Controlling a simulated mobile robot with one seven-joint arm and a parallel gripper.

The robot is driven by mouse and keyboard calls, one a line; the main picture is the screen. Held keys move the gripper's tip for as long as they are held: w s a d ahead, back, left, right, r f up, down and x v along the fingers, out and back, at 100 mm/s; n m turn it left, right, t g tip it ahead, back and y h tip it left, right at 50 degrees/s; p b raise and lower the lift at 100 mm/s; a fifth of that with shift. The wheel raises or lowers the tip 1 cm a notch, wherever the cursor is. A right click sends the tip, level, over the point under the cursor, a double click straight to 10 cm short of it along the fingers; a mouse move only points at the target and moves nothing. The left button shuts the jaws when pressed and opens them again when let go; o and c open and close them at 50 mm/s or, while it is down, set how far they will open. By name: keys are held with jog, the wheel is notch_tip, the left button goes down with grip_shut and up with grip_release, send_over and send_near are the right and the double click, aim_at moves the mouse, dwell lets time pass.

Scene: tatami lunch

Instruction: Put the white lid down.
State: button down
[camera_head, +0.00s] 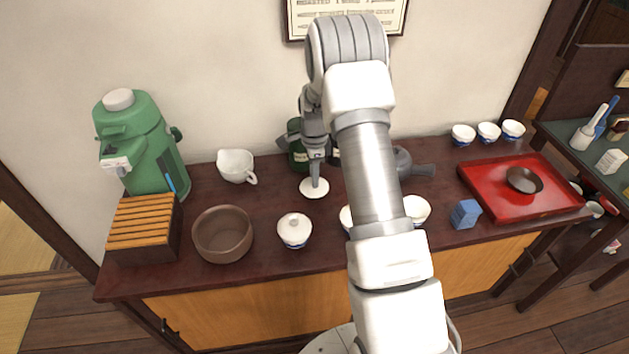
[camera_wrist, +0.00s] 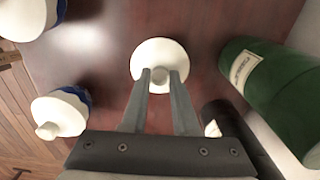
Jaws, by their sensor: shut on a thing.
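The white lid (camera_head: 314,188) is a round disc with a small knob, low over the dark wooden counter near the wall. In the wrist view the lid (camera_wrist: 146,60) lies ahead of my gripper (camera_wrist: 160,76), whose two fingers are shut on its knob. My gripper (camera_head: 315,172) points down in the head view. I cannot tell whether the lid touches the counter or is slightly above it.
A lidded white bowl (camera_head: 294,231) stands in front, a white spouted pitcher (camera_head: 236,166) to the left, and a green bottle (camera_head: 297,150) close behind. White bowls (camera_head: 416,209) stand at right, partly behind my arm. A brown bowl (camera_head: 222,235) and red tray (camera_head: 478,190) are farther off.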

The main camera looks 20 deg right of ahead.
jog(key=shift+f, duration=0.95)
jog(key=shift+f, duration=0.1)
jog(key=shift+f, duration=0.15)
jog(key=c, duration=0.7)
grip_release()
jog(key=shift+r, duration=0.2)
